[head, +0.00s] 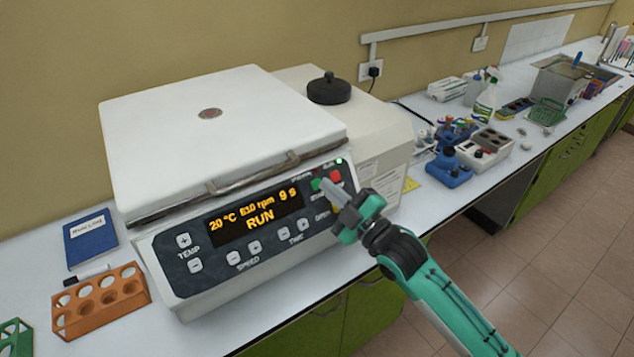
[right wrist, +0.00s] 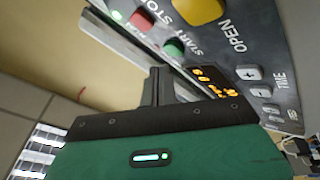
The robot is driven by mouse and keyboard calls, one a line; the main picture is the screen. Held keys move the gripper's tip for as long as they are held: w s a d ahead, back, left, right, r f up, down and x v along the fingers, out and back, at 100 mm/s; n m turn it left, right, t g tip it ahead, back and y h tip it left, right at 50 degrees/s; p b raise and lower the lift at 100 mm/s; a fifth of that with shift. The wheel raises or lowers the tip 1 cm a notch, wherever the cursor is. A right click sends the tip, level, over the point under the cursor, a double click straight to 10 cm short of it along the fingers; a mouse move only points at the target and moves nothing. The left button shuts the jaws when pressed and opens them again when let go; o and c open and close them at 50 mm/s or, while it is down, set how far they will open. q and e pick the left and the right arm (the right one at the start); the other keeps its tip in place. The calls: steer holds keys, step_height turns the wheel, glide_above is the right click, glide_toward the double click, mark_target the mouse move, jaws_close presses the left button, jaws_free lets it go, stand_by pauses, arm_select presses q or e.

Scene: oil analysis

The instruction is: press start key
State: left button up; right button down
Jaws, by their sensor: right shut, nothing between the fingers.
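The white centrifuge (head: 225,125) stands on the bench with its lid down. Its lit display (head: 257,217) reads RUN in orange, with 20 °C, an rpm figure and a seconds figure. The green start key (head: 316,184) is at the panel's upper right, beside the red stop key (head: 336,176). In the right wrist view, the start key (right wrist: 174,47) lies just beyond the fingertips. My right gripper (head: 328,190) is shut and empty, its tips close to the start key; contact cannot be told. My left gripper is not in view.
An orange rack (head: 101,300) and a blue notebook (head: 90,238) lie left of the centrifuge. Right of it are a black knobbed lid (head: 331,89), a blue device (head: 448,168) and a spray bottle (head: 486,98). The yellow open key (right wrist: 198,10) is near the gripper.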

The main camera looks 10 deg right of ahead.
steer(key=s+r+p, duration=0.1)
steer(key=s+d+r+p, duration=0.1)
steer(key=s, duration=0.1)
steer(key=shift+s+d+r, duration=0.15)
steer(key=shift+s+r, duration=0.05)
steer(key=shift+s, duration=0.05)
stand_by(0.7)
